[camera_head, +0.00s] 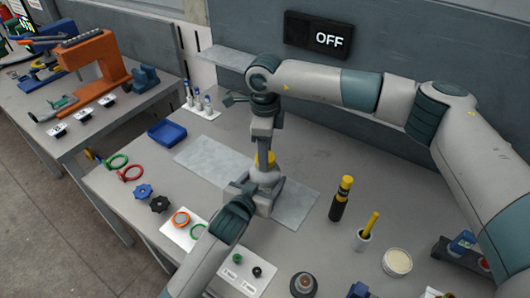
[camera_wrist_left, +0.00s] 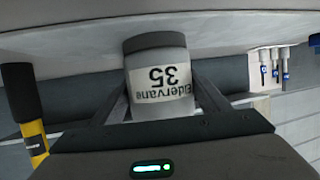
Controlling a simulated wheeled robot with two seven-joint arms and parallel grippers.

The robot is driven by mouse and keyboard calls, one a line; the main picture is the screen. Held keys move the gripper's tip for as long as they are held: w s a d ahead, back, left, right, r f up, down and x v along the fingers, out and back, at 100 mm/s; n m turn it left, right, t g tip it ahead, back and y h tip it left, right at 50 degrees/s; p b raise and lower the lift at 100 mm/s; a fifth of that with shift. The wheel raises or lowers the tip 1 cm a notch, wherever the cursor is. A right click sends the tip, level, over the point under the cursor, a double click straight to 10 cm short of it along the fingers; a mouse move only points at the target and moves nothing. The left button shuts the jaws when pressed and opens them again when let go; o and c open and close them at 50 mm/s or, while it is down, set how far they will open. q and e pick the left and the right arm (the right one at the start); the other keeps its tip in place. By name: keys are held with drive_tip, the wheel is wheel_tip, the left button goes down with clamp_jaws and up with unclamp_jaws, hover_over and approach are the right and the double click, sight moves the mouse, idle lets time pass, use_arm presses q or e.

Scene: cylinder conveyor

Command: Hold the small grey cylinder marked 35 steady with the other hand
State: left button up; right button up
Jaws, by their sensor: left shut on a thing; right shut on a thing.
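The small grey cylinder (camera_wrist_left: 153,55) has a pale label reading 35, upside down in the left wrist view, and a darker grey end band. My left gripper (camera_head: 264,182) is shut around its sides, low over the table's middle. The label faces the left wrist camera. In the head view the gripper hides most of the cylinder. My right gripper (camera_head: 264,145) points down from above, shut on a yellow piece (camera_head: 265,160) just above the left gripper. Whether this yellow piece joins the cylinder cannot be told.
A pale plate (camera_head: 292,205) lies under the grippers. A black-and-yellow tool (camera_head: 341,198) and a cup with a yellow handle (camera_head: 363,238) stand to the right. An OFF sign (camera_head: 319,35) hangs behind.

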drive_tip(key=n, duration=0.7)
drive_tip(key=shift+w, duration=0.1)
drive_tip(key=n, duration=0.7)
drive_tip(key=shift+n, duration=0.3)
drive_tip(key=n, duration=0.7)
drive_tip(key=shift+r, duration=0.1)
drive_tip(key=n, duration=0.4)
drive_tip(key=shift+n, duration=0.3)
drive_tip(key=n, duration=0.4)
drive_tip(key=o, duration=1.2)
drive_tip(key=shift+c, duration=0.2)
drive_tip(key=shift+r, duration=0.15)
